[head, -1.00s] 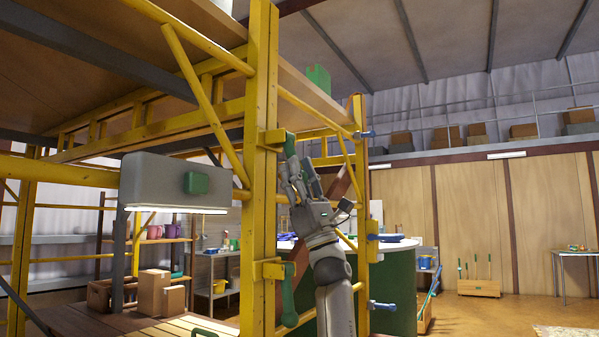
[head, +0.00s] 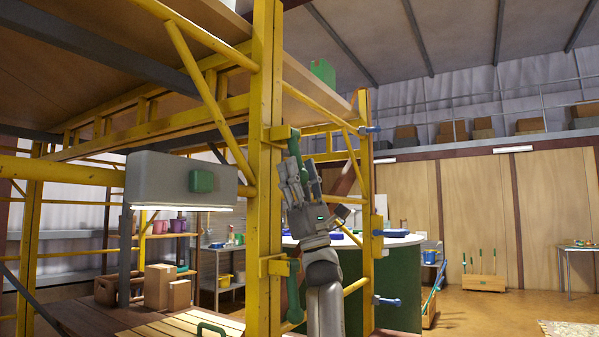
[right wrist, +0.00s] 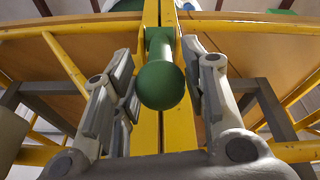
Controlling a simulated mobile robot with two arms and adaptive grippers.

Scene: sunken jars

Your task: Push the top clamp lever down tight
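My right gripper (head: 300,168) is just below and beside this lever in the head view, pointing up. It also shows in the right wrist view (right wrist: 164,92), with its fingers apart on either side of the lever; I cannot tell if either touches it. A lower green lever (head: 295,292) hangs down on the same post. My left gripper is not in view.
A grey lamp box (head: 165,180) with a green button hangs left of the post. A yellow diagonal brace (head: 212,105) and a wooden deck (head: 318,100) are close above. Blue levers (head: 386,301) stick out from the farther post. Open floor lies at the right.

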